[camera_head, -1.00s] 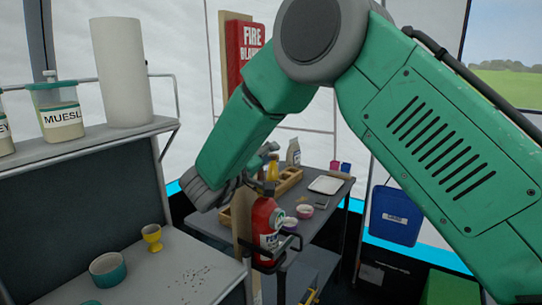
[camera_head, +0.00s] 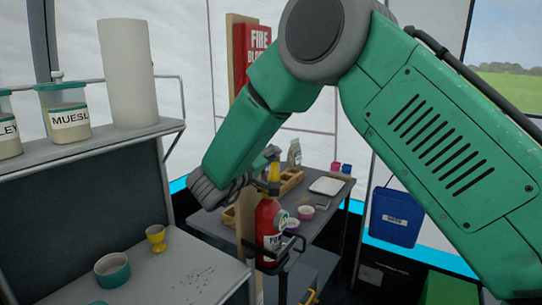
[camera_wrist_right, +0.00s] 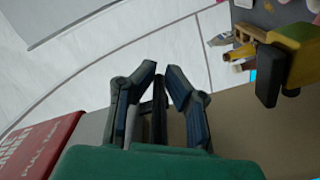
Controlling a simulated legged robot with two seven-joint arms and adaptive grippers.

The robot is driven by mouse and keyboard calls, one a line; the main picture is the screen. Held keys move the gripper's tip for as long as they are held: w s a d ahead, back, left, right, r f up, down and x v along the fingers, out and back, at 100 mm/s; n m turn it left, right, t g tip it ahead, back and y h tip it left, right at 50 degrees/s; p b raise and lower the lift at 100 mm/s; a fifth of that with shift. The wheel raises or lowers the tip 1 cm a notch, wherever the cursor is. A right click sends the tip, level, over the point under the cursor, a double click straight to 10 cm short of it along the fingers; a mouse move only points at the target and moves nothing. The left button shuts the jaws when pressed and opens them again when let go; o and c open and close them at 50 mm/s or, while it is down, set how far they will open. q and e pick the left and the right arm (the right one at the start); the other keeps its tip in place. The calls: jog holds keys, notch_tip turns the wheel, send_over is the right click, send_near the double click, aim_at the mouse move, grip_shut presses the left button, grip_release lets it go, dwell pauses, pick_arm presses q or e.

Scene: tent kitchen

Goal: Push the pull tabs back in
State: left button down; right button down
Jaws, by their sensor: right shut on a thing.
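The red fire blanket case (camera_head: 255,55) hangs on a wooden board behind my right arm, its lower part hidden. Its red corner with "PULL TABS" lettering shows in the right wrist view (camera_wrist_right: 38,145). My right gripper (camera_wrist_right: 161,68) is in front of the brown board (camera_wrist_right: 245,120), beside this corner. Its fingers are closed in around a dark narrow strip (camera_wrist_right: 159,112), which looks like a pull tab. In the head view, my forearm hides most of this gripper (camera_head: 262,160). A second tab cannot be made out. My left gripper is out of view.
A red fire extinguisher (camera_head: 268,222) stands in a black bracket below my right wrist; its yellow and black top (camera_wrist_right: 295,55) is close to the gripper. Shelves with jars and a paper roll (camera_head: 128,75) are on the left. A table (camera_head: 318,215) stands behind.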

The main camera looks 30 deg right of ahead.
notch_tip(320, 180, up, 9)
jog(key=p, duration=0.7)
jog(key=shift+w+a+f+p, duration=0.1)
jog(key=shift+p, duration=0.2)
jog(key=c, duration=1.6)
grip_release()
jog(key=shift+w, duration=0.1)
jog(key=shift+a+f, duration=0.1)
jog(key=shift+a, duration=0.1)
jog(key=shift+a, duration=0.1)
jog(key=shift+a, duration=0.2)
jog(key=v, duration=1.2)
jog(key=shift+f, duration=0.15)
